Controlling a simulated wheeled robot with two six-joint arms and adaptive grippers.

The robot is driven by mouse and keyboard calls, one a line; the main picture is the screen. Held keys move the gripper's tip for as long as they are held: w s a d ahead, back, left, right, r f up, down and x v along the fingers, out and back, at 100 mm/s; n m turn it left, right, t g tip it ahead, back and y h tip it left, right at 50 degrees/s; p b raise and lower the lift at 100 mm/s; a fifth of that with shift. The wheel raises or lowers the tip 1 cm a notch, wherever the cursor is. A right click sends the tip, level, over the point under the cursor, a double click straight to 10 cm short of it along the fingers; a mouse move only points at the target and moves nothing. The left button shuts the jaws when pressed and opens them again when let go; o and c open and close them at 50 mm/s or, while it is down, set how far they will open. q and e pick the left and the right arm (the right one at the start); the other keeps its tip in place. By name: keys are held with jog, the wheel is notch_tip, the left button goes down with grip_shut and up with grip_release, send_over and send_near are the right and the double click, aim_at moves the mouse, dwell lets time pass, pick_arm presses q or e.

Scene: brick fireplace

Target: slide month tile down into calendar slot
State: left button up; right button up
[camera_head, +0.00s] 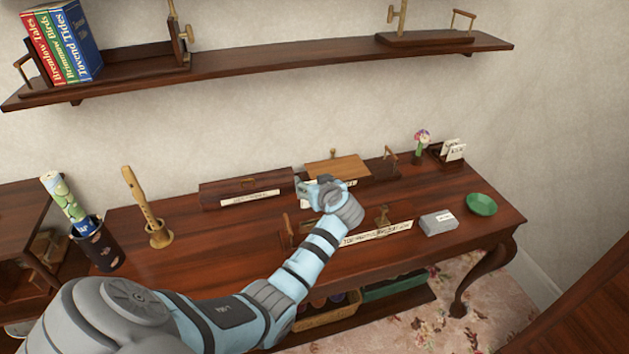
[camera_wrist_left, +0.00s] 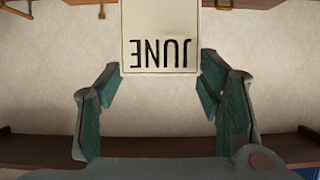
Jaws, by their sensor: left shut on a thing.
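The month tile (camera_wrist_left: 160,22) is a cream card with JUNE in dark letters, upside down in the left wrist view. My left gripper (camera_wrist_left: 160,72) is shut on it, with a teal finger at each side edge. In the head view my left gripper (camera_head: 312,190) is over the middle of the desk, and the tile is hard to make out there. A low wooden holder with a brass fitting (camera_head: 382,215) and a long lettered label (camera_head: 378,232) lies partly behind my arm. I cannot make out the calendar slot. My right gripper is not in view.
A long labelled wooden box (camera_head: 245,188) and a lighter wooden board (camera_head: 337,167) are at the back of the desk (camera_head: 200,250). A grey box (camera_head: 438,222) and green bowl (camera_head: 481,204) are at the right. A wooden recorder (camera_head: 141,200) stands at the left.

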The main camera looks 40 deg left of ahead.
pick_arm(q)
jog(key=shift+s+a, duration=0.1)
notch_tip(320, 180, down, 6)
jog(key=b, duration=0.5)
jog(key=shift+r, duration=0.15)
jog(key=shift+f+b, duration=2.3)
jog(key=shift+b, duration=0.2)
dwell(0.8)
jog(key=o, duration=1.3)
jog(key=v, duration=1.2)
jog(key=shift+f, duration=0.1)
